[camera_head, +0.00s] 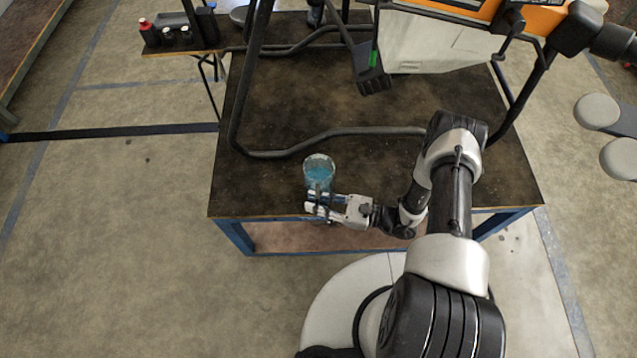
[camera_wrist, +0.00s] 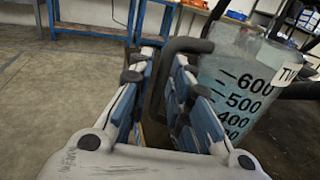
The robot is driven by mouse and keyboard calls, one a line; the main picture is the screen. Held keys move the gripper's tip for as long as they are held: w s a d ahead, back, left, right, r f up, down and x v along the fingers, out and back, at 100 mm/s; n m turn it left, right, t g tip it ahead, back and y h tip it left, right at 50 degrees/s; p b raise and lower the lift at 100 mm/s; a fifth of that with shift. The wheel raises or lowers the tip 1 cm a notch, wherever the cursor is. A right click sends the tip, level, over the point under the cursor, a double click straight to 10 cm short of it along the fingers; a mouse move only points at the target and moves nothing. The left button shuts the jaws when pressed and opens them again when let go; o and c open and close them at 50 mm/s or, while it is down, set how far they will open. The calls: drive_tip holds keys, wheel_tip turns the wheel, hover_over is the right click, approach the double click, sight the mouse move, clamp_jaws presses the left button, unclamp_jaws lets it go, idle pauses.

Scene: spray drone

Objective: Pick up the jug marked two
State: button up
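The jug (camera_head: 319,172) is clear with blue liquid and stands upright near the front edge of the dark table. In the wrist view the jug (camera_wrist: 240,85) fills the right side, with black marks such as 600 and 500. Its white label (camera_wrist: 287,72) is cut off and reads "TW". The dark jug handle (camera_wrist: 187,45) reaches down between the two fingers. My gripper (camera_head: 313,203) is at the near side of the jug. In the wrist view my gripper (camera_wrist: 160,80) is open, with fingers on either side of the handle. Contact with the handle cannot be told.
The table (camera_head: 275,105) has clear room around the jug. A drone with dark tubular legs (camera_head: 340,133), a pale tank (camera_head: 430,42) and an orange body (camera_head: 545,18) stands over it. A side table (camera_head: 180,45) at upper left holds small bottles. Open floor lies left.

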clamp_jaws()
idle(0.7)
